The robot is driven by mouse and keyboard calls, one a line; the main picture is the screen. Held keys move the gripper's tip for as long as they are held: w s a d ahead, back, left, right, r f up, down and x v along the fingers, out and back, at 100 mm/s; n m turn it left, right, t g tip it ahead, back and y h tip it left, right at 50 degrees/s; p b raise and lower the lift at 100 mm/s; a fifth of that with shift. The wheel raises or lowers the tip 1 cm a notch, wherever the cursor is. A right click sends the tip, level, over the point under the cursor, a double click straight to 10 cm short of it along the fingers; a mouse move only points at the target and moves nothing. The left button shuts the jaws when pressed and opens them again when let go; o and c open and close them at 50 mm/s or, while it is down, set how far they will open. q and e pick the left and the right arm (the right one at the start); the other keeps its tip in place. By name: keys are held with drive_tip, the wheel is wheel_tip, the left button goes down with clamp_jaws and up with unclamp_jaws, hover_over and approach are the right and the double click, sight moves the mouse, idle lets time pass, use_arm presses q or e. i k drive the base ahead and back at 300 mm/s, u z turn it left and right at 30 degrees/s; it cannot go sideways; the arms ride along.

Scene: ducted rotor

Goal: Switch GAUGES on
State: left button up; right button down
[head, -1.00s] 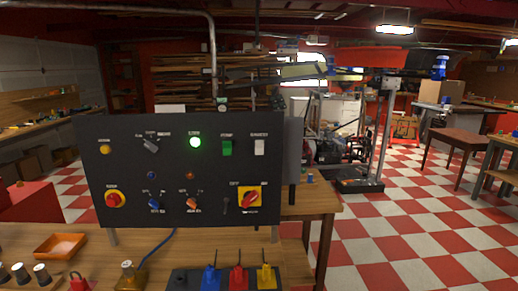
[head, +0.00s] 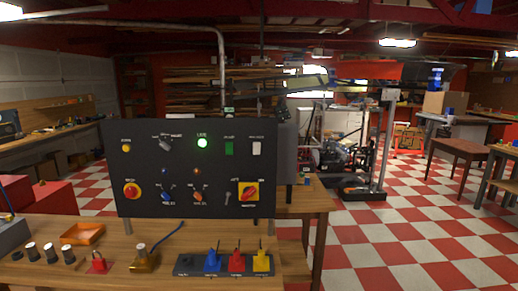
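A black control panel (head: 150,180) stands upright on the wooden bench. Its labels are too small to read surely, so I cannot tell which control is GAUGES. The top row has a yellow button (head: 126,149), a grey selector (head: 165,144), a lit green lamp (head: 202,143), a green switch (head: 229,148) and a white switch (head: 257,148). Below are a red mushroom button (head: 132,191) on yellow, a blue knob (head: 166,197), an orange knob (head: 198,197), a small dark key-like control (head: 228,198) and a red rotary switch (head: 248,194) on a yellow plate. Neither gripper is in view.
On the wooden bench (head: 210,237) before the panel lie an orange tray (head: 83,234), several dark knobs with pale tops, a red padlock (head: 99,264), a brass-coloured block (head: 144,261) and a dark strip with blue, red and yellow pieces (head: 186,264). Checkered floor is open at right.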

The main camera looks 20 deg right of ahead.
sight(257, 145)
drive_tip(key=z, duration=0.45)
drive_tip(key=i, duration=0.65)
drive_tip(key=u, duration=1.2)
